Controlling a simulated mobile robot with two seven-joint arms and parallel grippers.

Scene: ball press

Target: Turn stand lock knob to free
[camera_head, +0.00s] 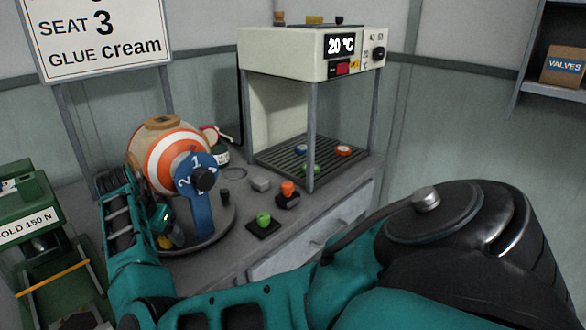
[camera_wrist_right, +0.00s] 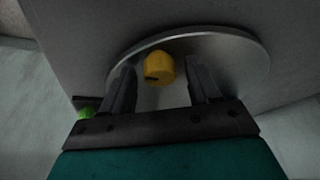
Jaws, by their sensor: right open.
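A yellow knob (camera_wrist_right: 160,69) with a dark mark sits on the round grey base plate (camera_wrist_right: 245,50) of the stand. In the head view the knob (camera_head: 165,241) shows only partly, low beside the blue upright (camera_head: 201,218). My right gripper (camera_wrist_right: 161,80) is open, with one finger on each side of the knob in the wrist view. A gap shows on both sides, and I cannot tell whether the fingers reach around it. In the head view my right gripper (camera_head: 157,222) is small and partly hidden by the stand. My left gripper is not in view.
An orange-and-white striped ball (camera_head: 165,158) sits in the stand behind a blue numbered dial (camera_head: 192,172). A small black post (camera_head: 225,197) stands on the base plate. Coloured knobs on blocks and a heating cabinet (camera_head: 312,55) are to the right. A green press (camera_head: 30,220) is at left.

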